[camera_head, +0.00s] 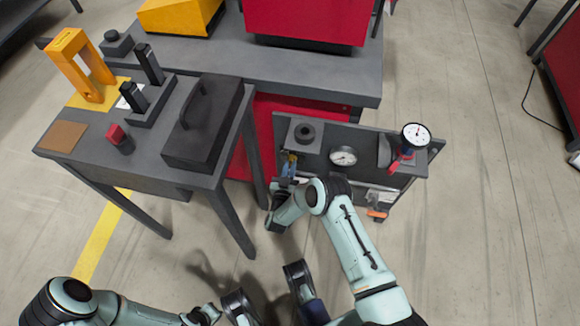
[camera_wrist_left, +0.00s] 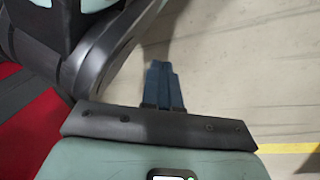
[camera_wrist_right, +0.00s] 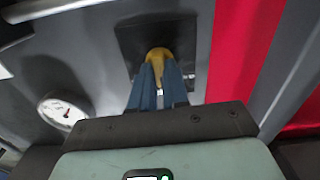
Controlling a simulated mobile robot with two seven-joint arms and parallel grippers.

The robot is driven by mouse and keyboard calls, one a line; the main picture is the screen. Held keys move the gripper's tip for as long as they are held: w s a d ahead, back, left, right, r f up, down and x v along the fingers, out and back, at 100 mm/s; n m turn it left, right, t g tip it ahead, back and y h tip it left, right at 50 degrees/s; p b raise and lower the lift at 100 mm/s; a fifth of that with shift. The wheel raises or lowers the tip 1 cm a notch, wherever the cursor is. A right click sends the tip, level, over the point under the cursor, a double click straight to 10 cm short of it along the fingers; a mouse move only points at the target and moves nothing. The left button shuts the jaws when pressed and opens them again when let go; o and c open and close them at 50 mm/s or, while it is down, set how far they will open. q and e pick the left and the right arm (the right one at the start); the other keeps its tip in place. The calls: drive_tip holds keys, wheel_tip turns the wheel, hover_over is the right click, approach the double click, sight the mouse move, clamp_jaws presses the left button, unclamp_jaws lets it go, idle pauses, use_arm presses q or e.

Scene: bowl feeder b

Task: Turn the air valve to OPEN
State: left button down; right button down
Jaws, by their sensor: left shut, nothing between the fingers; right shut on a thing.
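The air valve shows a yellow handle (camera_wrist_right: 158,57) on a dark square plate (camera_wrist_right: 143,35) in the right wrist view. My right gripper (camera_wrist_right: 157,85) is shut on this handle, its blue fingers on either side of the part that hangs down. In the head view my right gripper (camera_head: 287,167) is at the left end of the grey air panel (camera_head: 345,185), where a small bit of yellow shows and my arm covers part of the panel. Any OPEN marking is not readable. My left gripper (camera_wrist_left: 162,85) is shut and empty over bare floor in the left wrist view.
The panel carries a round gauge (camera_head: 343,156), a black knob (camera_head: 305,133) and a second gauge (camera_head: 416,134) above a red lever (camera_head: 395,166). A grey side table (camera_head: 75,160) with fixtures stands left of it.

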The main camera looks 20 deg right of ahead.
drive_tip(key=m+p, duration=0.1)
drive_tip(key=m, duration=0.4)
drive_tip(key=shift+s+f+m, duration=0.1)
drive_tip(key=shift+m, duration=0.2)
use_arm(q)
drive_tip(key=shift+w+d+r+t, duration=0.2)
drive_tip(key=shift+w+r+t, duration=0.4)
drive_tip(key=shift+w+r, duration=0.7)
use_arm(e)
drive_tip(key=shift+m, duration=1.9)
use_arm(q)
drive_tip(key=shift+w, duration=0.15)
drive_tip(key=shift+f, duration=0.1)
use_arm(e)
drive_tip(key=c, duration=1.1)
unclamp_jaws()
